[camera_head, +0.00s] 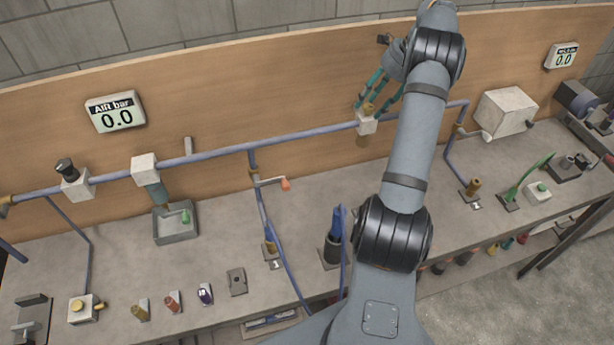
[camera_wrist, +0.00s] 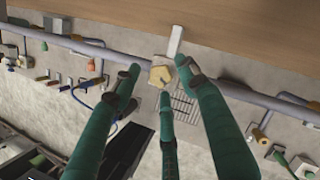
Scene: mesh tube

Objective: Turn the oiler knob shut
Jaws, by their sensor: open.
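The oiler is a white block (camera_head: 366,124) on the blue pipe along the back board, with a brass knob (camera_head: 368,108) on top and a brownish bowl (camera_head: 362,141) below. The knob shows in the wrist view as a pale yellow, many-sided cap (camera_wrist: 161,76). My gripper (camera_head: 375,98) has green fingers that are spread open around the knob from above. In the wrist view my gripper (camera_wrist: 160,78) has one fingertip left of the knob, one right and one below it in the picture. I cannot tell whether any finger touches it.
The blue pipe (camera_head: 215,157) runs along the board. A valve with an orange-tipped handle (camera_head: 285,184) is left of the oiler. A white box (camera_head: 507,112) stands to the right. The gauge (camera_head: 117,115) reads 0.0. Small parts lie on the bench (camera_head: 330,200) below.

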